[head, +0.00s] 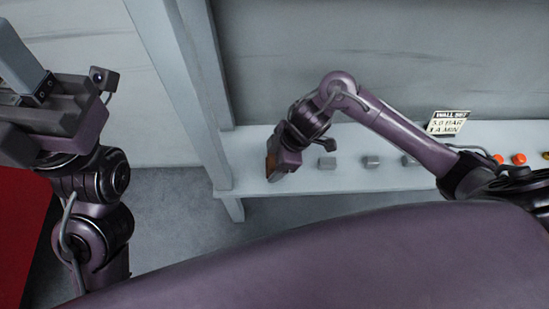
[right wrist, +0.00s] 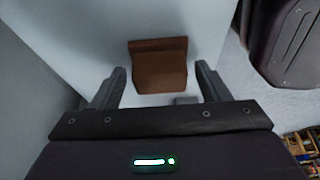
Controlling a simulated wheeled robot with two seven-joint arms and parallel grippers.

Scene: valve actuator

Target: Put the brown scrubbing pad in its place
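The brown scrubbing pad (right wrist: 160,72) shows in the right wrist view on the pale bench surface, centred between my right fingers. It has a darker strip along its far side. My right gripper (right wrist: 160,82) is open, with a gap between each finger and the pad. In the head view the right gripper (head: 274,172) is over the left end of the bench, and a brown edge of the pad (head: 270,165) shows beside it. My left gripper (head: 22,70) is raised at the far left, away from the bench; its fingertips are not clear.
The white bench (head: 240,183) runs along the grey wall, with a post at its left end. Small grey blocks (head: 327,163) stand in a row right of the gripper. A sign (head: 448,122) and orange knobs (head: 519,159) are farther right. A red surface (head: 25,225) is at lower left.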

